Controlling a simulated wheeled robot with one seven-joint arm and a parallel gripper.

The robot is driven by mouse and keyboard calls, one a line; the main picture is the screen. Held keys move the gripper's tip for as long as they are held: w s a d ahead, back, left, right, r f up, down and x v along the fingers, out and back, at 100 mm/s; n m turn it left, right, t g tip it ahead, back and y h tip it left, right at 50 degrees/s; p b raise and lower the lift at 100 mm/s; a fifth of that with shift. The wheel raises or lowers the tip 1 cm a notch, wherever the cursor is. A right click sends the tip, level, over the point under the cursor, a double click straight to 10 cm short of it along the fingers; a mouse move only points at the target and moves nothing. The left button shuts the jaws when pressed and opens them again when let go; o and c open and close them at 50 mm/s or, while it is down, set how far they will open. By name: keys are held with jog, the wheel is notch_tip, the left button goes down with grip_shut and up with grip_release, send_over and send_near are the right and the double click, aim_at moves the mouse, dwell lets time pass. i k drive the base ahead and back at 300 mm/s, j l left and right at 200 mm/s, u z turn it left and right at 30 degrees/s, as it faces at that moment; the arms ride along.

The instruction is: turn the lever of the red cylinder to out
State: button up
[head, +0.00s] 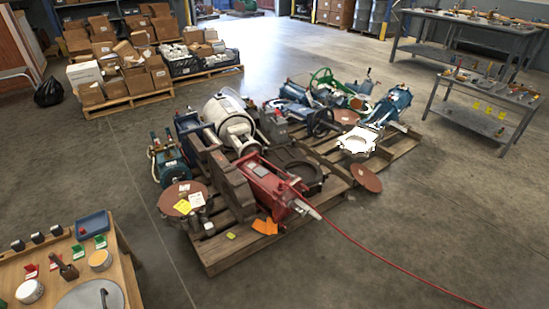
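The red cylinder (270,182) lies on the front part of a wooden pallet (238,253) near the middle of the head view. It is a boxy red body, with a pale fitting (302,207) at its lower right end. A thin red hose or cable (385,256) runs from near it across the floor to the lower right. Its lever is too small to make out, so I cannot tell its position. My gripper is not in view.
Green, blue and white machines crowd the pallets around the cylinder. Orange tags (265,226) lie at its front. A workbench (128,285) stands at lower left, boxes (130,68) at back left, and metal tables (478,118) at right. The floor at front right is open except for the hose.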

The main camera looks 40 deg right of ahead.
aim_at(293, 177)
jog(key=i+l+u, duration=0.1)
jog(key=i+l, duration=0.15)
jog(key=i+l+u, duration=0.25)
jog(key=i+l, duration=0.15)
jog(key=l, duration=0.25)
jog(key=i+l+u, duration=0.1)
jog(key=l, duration=0.25)
jog(key=i+l+u, duration=0.1)
jog(key=i+l, duration=0.2)
jog(key=i+l+u, duration=0.15)
jog(key=l, duration=0.25)
jog(key=l+u, duration=0.15)
jog(key=l, duration=0.85)
jog(key=k+l+u, duration=0.15)
jog(key=l, duration=0.85)
jog(key=i, duration=0.05)
